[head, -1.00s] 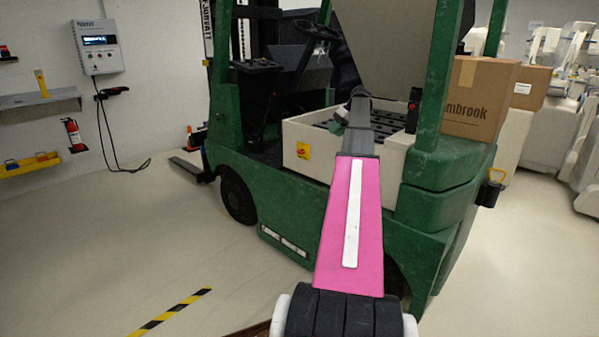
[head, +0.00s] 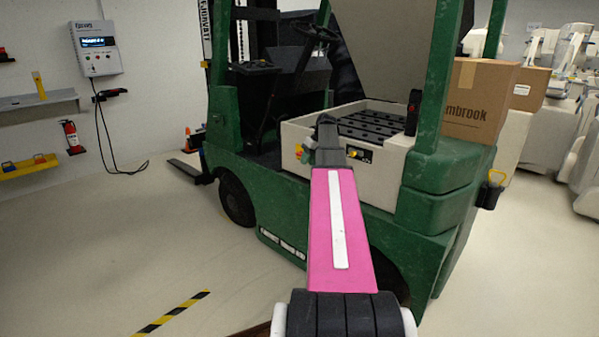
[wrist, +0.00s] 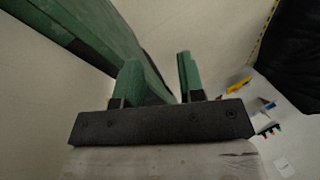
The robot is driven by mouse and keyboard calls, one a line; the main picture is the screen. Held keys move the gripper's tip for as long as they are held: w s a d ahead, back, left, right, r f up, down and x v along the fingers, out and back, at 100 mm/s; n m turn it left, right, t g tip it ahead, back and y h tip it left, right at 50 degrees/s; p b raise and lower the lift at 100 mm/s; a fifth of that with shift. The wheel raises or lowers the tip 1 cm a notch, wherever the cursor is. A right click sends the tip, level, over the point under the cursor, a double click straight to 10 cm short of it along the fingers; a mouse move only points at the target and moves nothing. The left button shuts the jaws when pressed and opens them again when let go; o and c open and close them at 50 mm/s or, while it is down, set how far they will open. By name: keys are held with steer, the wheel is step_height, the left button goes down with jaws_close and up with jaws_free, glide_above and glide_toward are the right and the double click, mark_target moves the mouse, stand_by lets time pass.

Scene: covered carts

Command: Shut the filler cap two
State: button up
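The green forklift (head: 300,215) has an open cream battery box (head: 292,133) with rows of dark cells (head: 375,125) inside. No single filler cap can be made out, so I cannot tell which is cap two or whether it is open. My gripper (head: 308,150) is in front of the box's near side wall, at about rim height. In the wrist view my gripper (wrist: 158,65) shows two green fingers apart with nothing between them. The wrist view shows no cells or caps.
A dark plate with a yellow knob (head: 357,154) is on the box's side wall. A green post (head: 437,80) and a cardboard box (head: 480,100) stand to the right. The raised cover (head: 385,45) is behind the cells.

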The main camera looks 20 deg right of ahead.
steer(key=a+f, duration=0.3)
steer(key=a, duration=0.1)
steer(key=shift+s+a+f+h, duration=0.35)
steer(key=shift+s+a+h, duration=0.05)
steer(key=shift+s, duration=0.05)
